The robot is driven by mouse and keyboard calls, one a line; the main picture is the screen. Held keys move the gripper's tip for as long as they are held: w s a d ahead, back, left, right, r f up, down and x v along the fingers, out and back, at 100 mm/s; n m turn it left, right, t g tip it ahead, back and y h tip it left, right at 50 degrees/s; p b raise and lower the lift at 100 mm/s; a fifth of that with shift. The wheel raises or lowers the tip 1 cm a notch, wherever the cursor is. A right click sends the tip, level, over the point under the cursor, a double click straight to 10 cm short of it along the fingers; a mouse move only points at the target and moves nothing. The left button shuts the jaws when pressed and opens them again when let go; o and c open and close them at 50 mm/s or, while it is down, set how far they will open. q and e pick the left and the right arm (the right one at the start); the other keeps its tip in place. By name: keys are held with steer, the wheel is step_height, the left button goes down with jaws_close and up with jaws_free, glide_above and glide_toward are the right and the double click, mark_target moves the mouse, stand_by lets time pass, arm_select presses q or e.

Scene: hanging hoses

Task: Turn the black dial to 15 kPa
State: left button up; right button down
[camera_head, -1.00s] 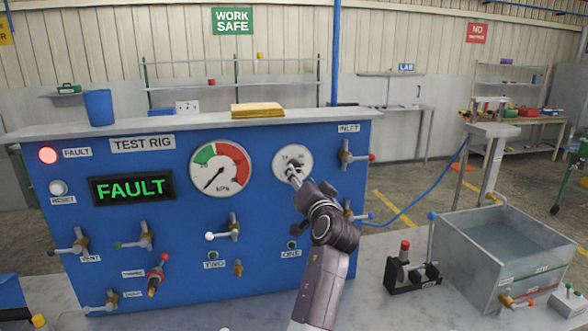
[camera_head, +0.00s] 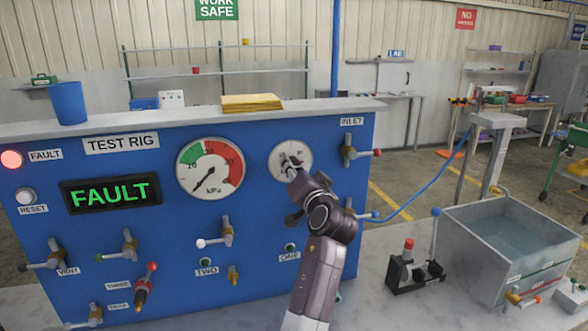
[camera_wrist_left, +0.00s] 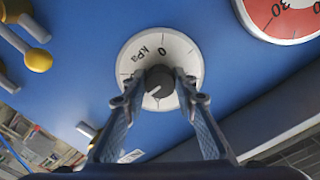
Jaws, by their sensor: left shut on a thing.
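The black dial (camera_wrist_left: 158,84) is a round knob at the middle of a white scale plate (camera_wrist_left: 190,58) marked "kPa" and "0" in the left wrist view. A pale line on the knob points to the lower left there. My left gripper (camera_wrist_left: 160,77) is shut on the knob, one finger on each side. In the head view the scale plate (camera_head: 303,153) is on the upper right of the blue panel, and my left gripper (camera_head: 289,166) hides part of the plate and the knob. The setting cannot be read. My right gripper is not in view.
A large kPa gauge (camera_head: 210,168) is left of the dial, its needle pointing lower left. A green "FAULT" display (camera_head: 110,193) and a lit red lamp (camera_head: 11,159) are at the left. An inlet valve (camera_head: 349,152) is close on the dial's right. A water tank (camera_head: 505,255) stands at the right.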

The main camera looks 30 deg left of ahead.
arm_select(q)
steer(key=shift+f, duration=0.1)
steer(key=c, duration=0.5)
steer(key=shift+f+b, duration=0.1)
steer(key=shift+b, duration=0.25)
steer(key=shift+w+d+n+b, duration=0.1)
steer(key=shift+n+b, duration=4.4)
steer(key=shift+w+d+n+b, duration=0.1)
steer(key=shift+n+b, duration=4.35)
steer(key=shift+n, duration=0.05)
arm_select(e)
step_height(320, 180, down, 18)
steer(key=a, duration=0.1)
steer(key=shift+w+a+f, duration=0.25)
